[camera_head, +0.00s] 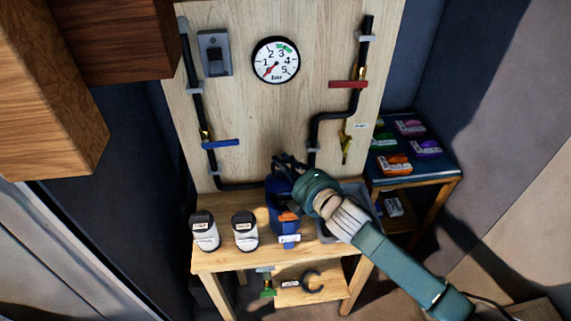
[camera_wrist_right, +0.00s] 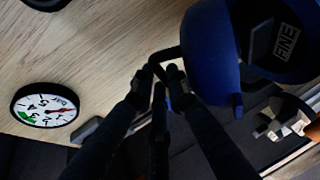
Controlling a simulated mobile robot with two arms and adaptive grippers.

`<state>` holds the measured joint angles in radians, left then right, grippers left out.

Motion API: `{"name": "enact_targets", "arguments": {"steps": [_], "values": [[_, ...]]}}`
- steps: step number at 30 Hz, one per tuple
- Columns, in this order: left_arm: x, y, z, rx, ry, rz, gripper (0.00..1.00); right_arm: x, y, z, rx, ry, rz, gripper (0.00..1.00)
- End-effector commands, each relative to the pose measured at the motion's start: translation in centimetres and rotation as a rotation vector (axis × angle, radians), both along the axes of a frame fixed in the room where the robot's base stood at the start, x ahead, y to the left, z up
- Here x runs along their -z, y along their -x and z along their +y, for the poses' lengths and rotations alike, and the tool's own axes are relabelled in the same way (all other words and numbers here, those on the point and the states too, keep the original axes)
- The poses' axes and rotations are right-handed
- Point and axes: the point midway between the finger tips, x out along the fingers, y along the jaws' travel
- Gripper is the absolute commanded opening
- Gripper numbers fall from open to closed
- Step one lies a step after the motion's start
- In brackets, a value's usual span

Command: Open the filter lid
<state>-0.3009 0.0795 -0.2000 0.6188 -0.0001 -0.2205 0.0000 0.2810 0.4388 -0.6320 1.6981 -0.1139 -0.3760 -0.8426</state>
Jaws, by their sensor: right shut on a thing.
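The blue filter housing (camera_head: 284,231) stands on the wooden bench, with an orange piece and a white label on its front. A dark blue part, seemingly the lid (camera_head: 278,185), shows at its top, partly behind my right gripper (camera_head: 286,164). In the right wrist view a rounded blue part (camera_wrist_right: 209,55) with a dark thin handle lies right beside the fingers. My right gripper (camera_wrist_right: 161,80) is shut at that handle. A dark surface marked "FINE" shows next to the blue part. I cannot tell how far the lid is tilted. My left gripper is not in view.
Two dark-capped white jars (camera_head: 205,232) stand left of the housing. A grey tray (camera_head: 327,229) lies on its right, behind my arm. The pressure gauge (camera_head: 276,60), black pipes, a blue valve handle (camera_head: 221,143) and a red valve handle (camera_head: 347,84) are on the wooden panel behind.

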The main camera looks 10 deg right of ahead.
Motion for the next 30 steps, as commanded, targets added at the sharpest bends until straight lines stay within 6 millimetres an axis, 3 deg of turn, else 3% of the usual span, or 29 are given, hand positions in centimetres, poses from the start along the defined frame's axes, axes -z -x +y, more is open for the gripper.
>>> {"name": "enact_targets", "arguments": {"steps": [1, 5, 6, 7, 23, 30], "values": [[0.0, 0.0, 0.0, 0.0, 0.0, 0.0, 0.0, -2.4, -1.0, -0.3, 0.003, -0.006, -0.048, 0.0], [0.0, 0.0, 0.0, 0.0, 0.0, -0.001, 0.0, -2.4, -1.0, -0.2, 0.002, -0.007, -0.048, 0.0], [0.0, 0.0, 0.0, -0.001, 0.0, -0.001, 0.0, -2.4, -1.0, -0.2, 0.002, -0.008, -0.048, 0.2], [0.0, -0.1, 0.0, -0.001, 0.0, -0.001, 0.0, -2.4, -1.0, -0.2, 0.003, -0.008, -0.049, 0.24], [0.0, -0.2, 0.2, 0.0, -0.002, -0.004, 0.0, -2.2, -0.9, -0.3, 0.003, -0.007, -0.047, 0.24], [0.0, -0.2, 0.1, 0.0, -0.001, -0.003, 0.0, -2.7, 2.1, -1.4, 0.001, -0.004, -0.046, 0.24]]}}
